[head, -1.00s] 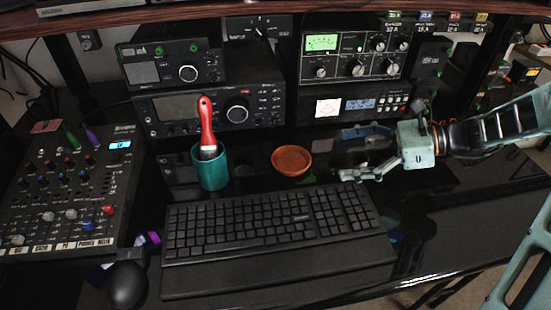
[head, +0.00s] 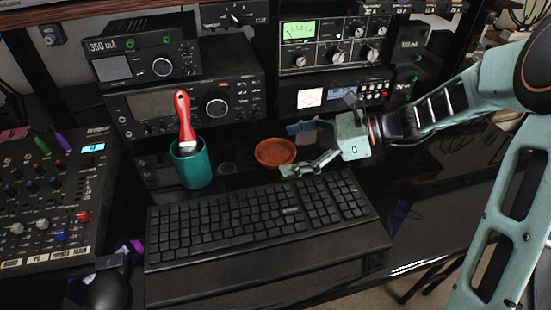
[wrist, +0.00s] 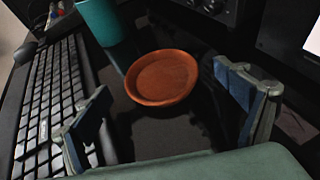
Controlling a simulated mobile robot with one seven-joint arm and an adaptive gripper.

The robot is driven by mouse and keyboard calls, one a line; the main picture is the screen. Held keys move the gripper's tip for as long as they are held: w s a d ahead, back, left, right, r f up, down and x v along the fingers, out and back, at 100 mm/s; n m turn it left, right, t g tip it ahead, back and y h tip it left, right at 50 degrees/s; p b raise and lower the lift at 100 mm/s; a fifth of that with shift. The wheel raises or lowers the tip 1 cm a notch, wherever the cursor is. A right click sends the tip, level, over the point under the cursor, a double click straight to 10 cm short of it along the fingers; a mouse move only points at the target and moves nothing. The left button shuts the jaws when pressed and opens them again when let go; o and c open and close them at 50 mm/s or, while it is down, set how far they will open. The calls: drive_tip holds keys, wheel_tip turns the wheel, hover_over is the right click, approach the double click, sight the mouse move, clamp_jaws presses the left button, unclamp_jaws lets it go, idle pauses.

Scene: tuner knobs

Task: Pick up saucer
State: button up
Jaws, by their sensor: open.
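The saucer is a round terracotta-orange dish (head: 275,152) with a raised rim. It rests on the glossy black desk behind the keyboard, to the right of the teal cup. In the wrist view the saucer (wrist: 162,77) is ahead of the fingers and between their lines. My gripper (head: 294,149) is open and empty, just right of the saucer and low over the desk. Its two blue-padded fingers spread wide in the wrist view (wrist: 165,110). No contact with the saucer shows there.
A teal cup (head: 190,168) holding a red-handled brush (head: 184,117) stands left of the saucer. A black keyboard (head: 262,215) lies in front. Radio units (head: 190,106) stand behind. A mixer (head: 50,205) is at the left. Bare desk lies right of the keyboard.

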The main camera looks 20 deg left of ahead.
drive_tip(key=shift+x, duration=1.05)
drive_tip(key=c, duration=1.5)
